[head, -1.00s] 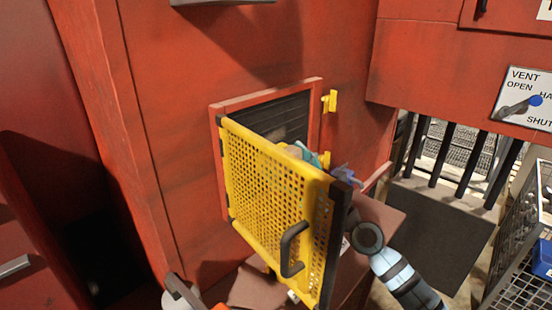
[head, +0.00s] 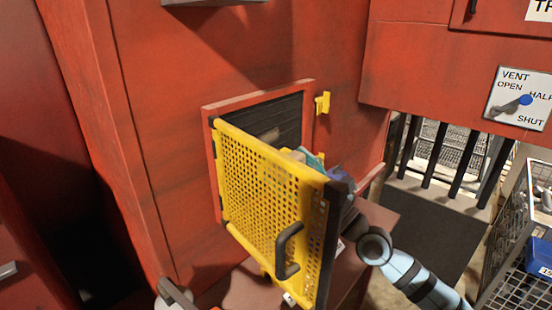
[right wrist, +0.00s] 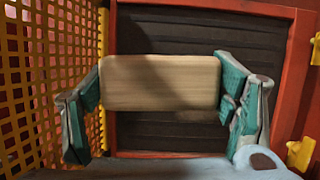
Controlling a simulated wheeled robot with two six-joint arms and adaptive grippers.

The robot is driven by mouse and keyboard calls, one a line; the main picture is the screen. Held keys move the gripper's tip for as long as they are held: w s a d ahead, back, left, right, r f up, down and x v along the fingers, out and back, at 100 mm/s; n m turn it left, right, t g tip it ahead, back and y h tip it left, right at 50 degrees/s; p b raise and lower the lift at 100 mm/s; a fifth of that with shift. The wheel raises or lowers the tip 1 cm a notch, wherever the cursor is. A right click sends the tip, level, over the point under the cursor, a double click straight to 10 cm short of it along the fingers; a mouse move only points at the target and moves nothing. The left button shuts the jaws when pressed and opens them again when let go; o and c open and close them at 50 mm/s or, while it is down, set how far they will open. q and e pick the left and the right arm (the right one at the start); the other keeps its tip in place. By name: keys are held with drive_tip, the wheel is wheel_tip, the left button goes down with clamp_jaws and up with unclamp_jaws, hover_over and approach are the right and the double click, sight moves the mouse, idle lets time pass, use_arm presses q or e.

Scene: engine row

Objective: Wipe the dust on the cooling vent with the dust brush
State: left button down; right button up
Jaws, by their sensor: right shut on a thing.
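The cooling vent is a dark slatted panel in a red frame, seen in the head view (head: 290,112) and the right wrist view (right wrist: 150,28). A small pale dust patch (head: 270,135) shows on its slats. My right gripper (right wrist: 160,85) is shut on the dust brush (right wrist: 160,82), a tan wooden block between its teal fingers. The brush is in front of the vent; its bristles are hidden, and I cannot tell whether it touches the slats. In the head view the yellow door hides most of my right gripper (head: 312,160). My left gripper is not in view.
The yellow perforated door (head: 265,195) with a black handle (head: 288,250) stands open, close beside my right gripper. A yellow catch (head: 322,103) sits on the right of the frame. A vent lever plate (head: 518,98) and a wire rack (head: 505,255) are at the right.

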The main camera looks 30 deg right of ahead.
drive_tip(key=w+d+f+b, duration=0.1)
drive_tip(key=w+f+b, duration=0.4)
drive_tip(key=b, duration=0.3)
drive_tip(key=shift+w+d, duration=0.3)
drive_tip(key=shift+w, duration=0.5)
drive_tip(key=shift+w+a, duration=0.15)
drive_tip(key=shift+w, duration=0.3)
drive_tip(key=shift+w+a, duration=0.2)
drive_tip(key=shift+w, duration=0.3)
drive_tip(key=shift+w+a, duration=0.15)
drive_tip(key=shift+w, duration=0.35)
